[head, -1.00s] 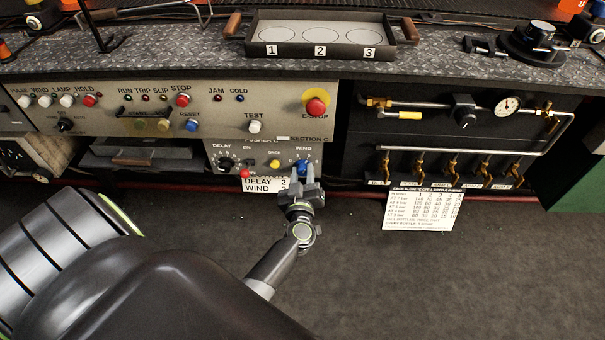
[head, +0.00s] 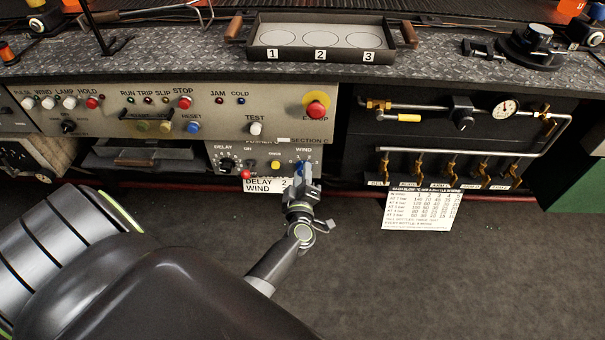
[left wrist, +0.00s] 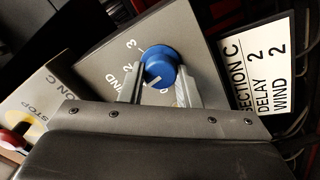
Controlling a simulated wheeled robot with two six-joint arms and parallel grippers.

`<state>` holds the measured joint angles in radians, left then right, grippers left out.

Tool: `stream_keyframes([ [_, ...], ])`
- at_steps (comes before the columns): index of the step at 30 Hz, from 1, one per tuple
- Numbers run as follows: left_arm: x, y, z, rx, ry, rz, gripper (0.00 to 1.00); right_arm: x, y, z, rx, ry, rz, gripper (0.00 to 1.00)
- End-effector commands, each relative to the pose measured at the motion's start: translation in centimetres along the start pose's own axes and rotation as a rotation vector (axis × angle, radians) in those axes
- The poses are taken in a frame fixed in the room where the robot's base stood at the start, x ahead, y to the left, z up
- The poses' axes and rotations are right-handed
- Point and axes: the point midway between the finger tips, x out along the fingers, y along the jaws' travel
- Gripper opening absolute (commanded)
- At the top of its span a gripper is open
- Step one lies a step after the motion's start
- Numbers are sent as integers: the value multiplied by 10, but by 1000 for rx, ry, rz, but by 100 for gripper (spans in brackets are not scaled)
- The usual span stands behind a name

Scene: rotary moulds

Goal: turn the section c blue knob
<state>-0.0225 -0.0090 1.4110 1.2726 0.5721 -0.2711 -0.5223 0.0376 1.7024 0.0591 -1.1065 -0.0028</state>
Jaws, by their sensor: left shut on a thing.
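The section C blue knob (head: 301,167) sits under the WIND label on a small grey panel (head: 262,156). In the left wrist view the blue knob (left wrist: 157,66) lies between my two metal fingers, with dial numbers around it and a pale mark on its face. My left gripper (head: 300,178) is shut on the knob, reaching it from below; it also shows in the left wrist view (left wrist: 158,85). A white card (head: 264,185) below the panel reads DELAY 2, WIND 2; its SECTION C heading shows in the wrist view (left wrist: 257,62). My right gripper is not in view.
A red button (head: 245,174), yellow button (head: 275,165) and black DELAY knob (head: 227,164) are left of the blue knob. The red E-STOP (head: 316,109) is above. Brass valves (head: 417,167) stand to the right. Open floor lies below.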

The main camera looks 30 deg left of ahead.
Motion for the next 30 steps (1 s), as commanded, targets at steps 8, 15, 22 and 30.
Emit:
stream_keyframes([
  [8,0,-2,0,-264,0,0,7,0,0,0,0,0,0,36],
  [15,0,-3,1,-492,0,-1,7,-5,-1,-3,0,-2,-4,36],
  [22,0,-3,2,-700,0,0,7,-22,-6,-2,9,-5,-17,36],
  [30,0,-4,2,-889,0,-1,7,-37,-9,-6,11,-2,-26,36],
])
